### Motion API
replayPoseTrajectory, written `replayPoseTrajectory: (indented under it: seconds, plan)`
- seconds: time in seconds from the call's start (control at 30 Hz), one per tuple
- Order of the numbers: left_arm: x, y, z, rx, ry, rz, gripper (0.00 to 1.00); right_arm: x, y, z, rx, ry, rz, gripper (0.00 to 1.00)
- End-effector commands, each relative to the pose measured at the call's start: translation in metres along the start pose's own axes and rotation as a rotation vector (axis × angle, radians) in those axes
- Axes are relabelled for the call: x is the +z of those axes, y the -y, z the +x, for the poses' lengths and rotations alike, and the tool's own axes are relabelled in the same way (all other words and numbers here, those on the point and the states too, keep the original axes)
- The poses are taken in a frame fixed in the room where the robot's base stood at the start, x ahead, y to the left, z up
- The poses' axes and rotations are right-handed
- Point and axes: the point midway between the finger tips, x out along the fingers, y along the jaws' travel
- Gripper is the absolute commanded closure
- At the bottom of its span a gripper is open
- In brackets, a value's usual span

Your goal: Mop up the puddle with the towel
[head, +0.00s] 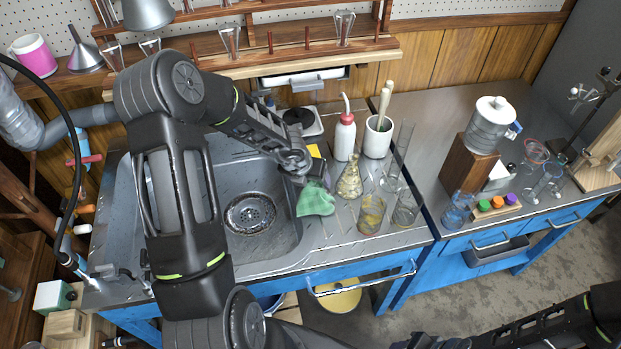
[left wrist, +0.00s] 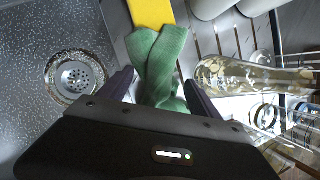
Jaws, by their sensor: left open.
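The green towel (head: 316,199) lies rumpled at the right rim of the sink, in front of a yellow sponge-like piece (head: 318,152). My left gripper (head: 304,176) is just above the towel, pointing down at it. In the left wrist view the towel (left wrist: 160,58) runs between the two open fingers of my left gripper (left wrist: 158,82); I see no grip on it. My right arm comes in at the lower right; its dark end (head: 432,341) is cut off by the frame edge, so its jaws cannot be read. I cannot make out the puddle.
Right of the towel stand a flask (head: 349,182), beakers (head: 371,214), a wash bottle (head: 345,135) and a white pot (head: 377,138), close to my left gripper. The sink (head: 251,213) is open on the left. A steel counter (head: 440,165) continues on the right.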

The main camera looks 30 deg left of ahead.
Motion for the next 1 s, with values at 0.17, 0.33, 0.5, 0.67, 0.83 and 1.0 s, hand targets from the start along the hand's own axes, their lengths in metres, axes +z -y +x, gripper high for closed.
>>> replayPoseTrajectory:
  seconds: [0.17,0.33,0.5,0.67,0.83,1.0]
  plan:
    - [-0.0046,-0.0012,0.0109,0.0,0.0,0.001,0.27,-0.0001,-0.0036,0.0094,0.0,0.0,0.0,0.64]
    - [-0.0048,-0.0013,0.0115,0.0,0.0,0.001,0.32,-0.0001,-0.0036,0.0095,0.0,0.0,0.0,0.64]
    - [-0.0049,-0.0013,0.0115,0.0,0.0,0.0,0.39,-0.0001,-0.0036,0.0095,0.0,0.0,0.0,0.64]
    - [-0.0048,-0.0013,0.0114,0.0,0.0,0.0,0.47,-0.0001,-0.0036,0.0094,0.0,0.0,0.0,0.64]
    - [-0.0047,-0.0013,0.0113,0.0,0.0,0.0,0.54,-0.0001,-0.0036,0.0094,0.0,0.0,0.0,0.64]
    - [-0.0047,-0.0013,0.0113,0.0,0.0,0.0,0.62,-0.0001,-0.0036,0.0094,0.0,0.0,0.0,0.64]
